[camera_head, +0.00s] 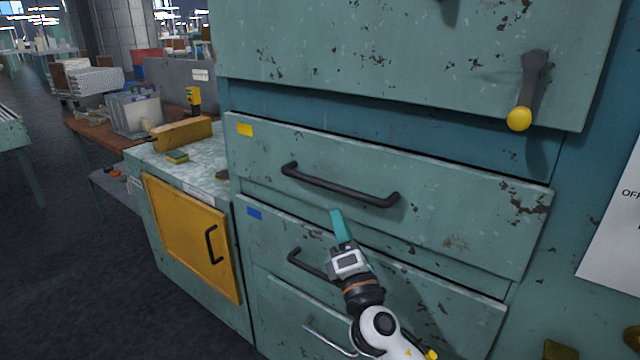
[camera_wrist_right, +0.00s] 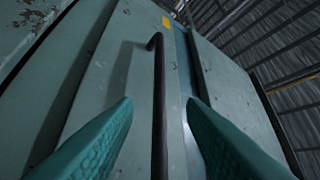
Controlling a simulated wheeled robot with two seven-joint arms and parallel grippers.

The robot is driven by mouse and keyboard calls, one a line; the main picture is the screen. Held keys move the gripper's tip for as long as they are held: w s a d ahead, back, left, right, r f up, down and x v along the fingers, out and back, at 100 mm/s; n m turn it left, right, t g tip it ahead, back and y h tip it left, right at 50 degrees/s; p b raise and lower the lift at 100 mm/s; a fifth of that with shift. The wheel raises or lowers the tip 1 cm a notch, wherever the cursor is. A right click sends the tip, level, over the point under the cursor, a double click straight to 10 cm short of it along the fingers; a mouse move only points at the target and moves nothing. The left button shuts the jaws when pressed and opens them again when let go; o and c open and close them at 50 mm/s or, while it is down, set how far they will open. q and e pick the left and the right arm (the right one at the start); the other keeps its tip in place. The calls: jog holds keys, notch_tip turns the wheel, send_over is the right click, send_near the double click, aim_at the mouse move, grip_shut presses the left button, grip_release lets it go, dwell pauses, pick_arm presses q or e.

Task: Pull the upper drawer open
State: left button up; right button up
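The upper drawer (camera_head: 450,215) is a worn green metal front with a yellow label and looks shut. Its black bar handle (camera_head: 340,187) runs across the front; it also shows in the right wrist view (camera_wrist_right: 158,85). My right gripper (camera_head: 337,214) is just below and in front of this handle. In the right wrist view its two teal fingers (camera_wrist_right: 160,102) are apart, with the handle between them in the picture. I cannot tell whether they touch it. My left gripper is not in view.
Below is a drawer with a blue label (camera_head: 254,214) and black handle, close to my right arm. Above is a panel with a yellow-knobbed lever (camera_head: 519,118). At left, a yellow cabinet door (camera_head: 190,235) sits under a worktop.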

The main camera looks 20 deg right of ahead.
aim_at(328, 182)
jog(key=p+x, duration=0.1)
jog(key=x, duration=0.9)
jog(key=shift+w, duration=0.25)
grip_shut()
